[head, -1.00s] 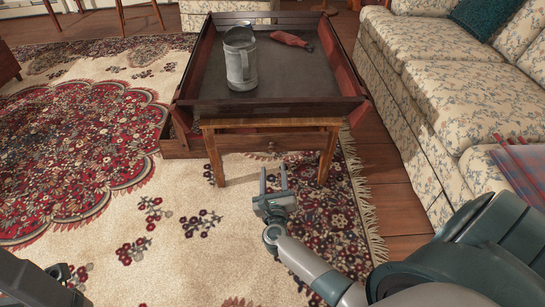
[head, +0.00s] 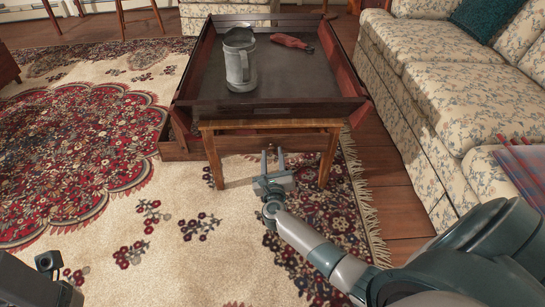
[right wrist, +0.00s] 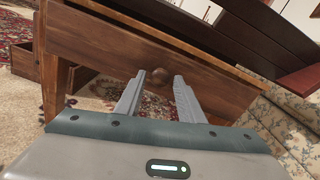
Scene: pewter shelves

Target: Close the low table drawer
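The low table (head: 332,130) is dark wood with a tray-like top and lighter wooden legs. My right gripper (head: 271,153) is open and empty, pointing at the front panel. Part of my left arm shows at the lower left, with no fingers visible.
A grey metal pitcher (head: 240,66) and a red object (head: 291,42) stand on the tabletop. A floral sofa (head: 445,90) runs along the right. The patterned rug (head: 115,200) in front and to the left is clear.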

